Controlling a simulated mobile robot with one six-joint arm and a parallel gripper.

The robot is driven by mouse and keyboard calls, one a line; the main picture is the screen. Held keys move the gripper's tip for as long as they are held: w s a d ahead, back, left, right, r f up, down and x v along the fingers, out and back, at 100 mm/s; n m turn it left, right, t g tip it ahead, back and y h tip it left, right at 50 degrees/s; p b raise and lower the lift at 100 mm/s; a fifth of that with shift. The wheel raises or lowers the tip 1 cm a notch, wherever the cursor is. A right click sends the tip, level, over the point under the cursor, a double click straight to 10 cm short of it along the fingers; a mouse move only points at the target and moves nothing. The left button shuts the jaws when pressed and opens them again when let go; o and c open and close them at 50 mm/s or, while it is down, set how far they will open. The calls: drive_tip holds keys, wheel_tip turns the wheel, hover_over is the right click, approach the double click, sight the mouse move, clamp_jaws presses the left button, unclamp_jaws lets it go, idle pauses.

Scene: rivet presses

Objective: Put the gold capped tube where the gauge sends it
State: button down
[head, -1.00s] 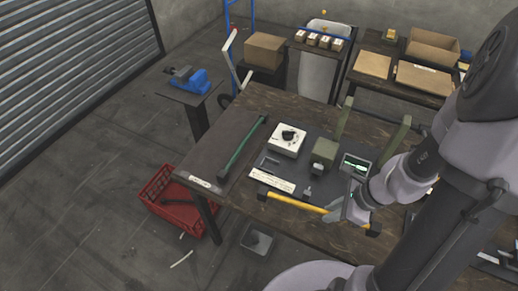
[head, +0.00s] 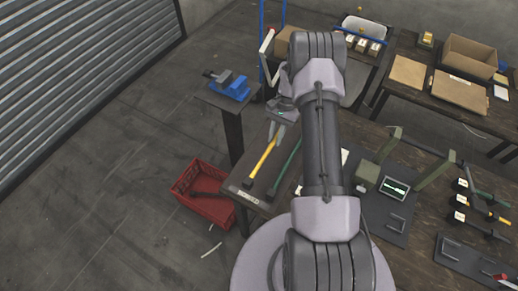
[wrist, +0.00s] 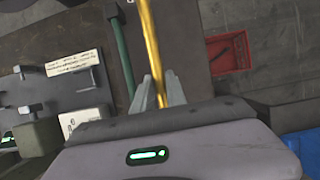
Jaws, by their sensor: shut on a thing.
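The gold tube (head: 262,160) has dark ends and shows left of my arm in the head view. My gripper (head: 279,130) is shut on it near its far end. In the wrist view the gold tube (wrist: 150,45) runs up from between the fingers (wrist: 160,92). It is over the left end of the bench, beside a green tube (head: 286,164) on the dark mat (wrist: 100,30). I cannot tell whether it touches the mat. The gauge (head: 394,188) has a lit green screen; its reading is too small to make out.
A red crate (head: 205,192) stands on the floor left of the bench. A blue vise (head: 230,85) is on a stand behind. Several other tubes (head: 478,200) lie at the bench's right. Olive posts (head: 436,172) rise near the gauge. My arm hides the bench middle.

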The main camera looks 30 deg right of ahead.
drive_tip(key=f, duration=0.4)
drive_tip(key=f+b, duration=0.1)
drive_tip(key=f, duration=0.2)
drive_tip(key=shift+s+d+f, duration=0.15)
drive_tip(key=shift+s+f, duration=0.05)
drive_tip(key=shift+f, duration=0.15)
drive_tip(key=shift+r, duration=0.1)
drive_tip(key=c, duration=1.3)
unclamp_jaws()
drive_tip(key=shift+c, duration=0.2)
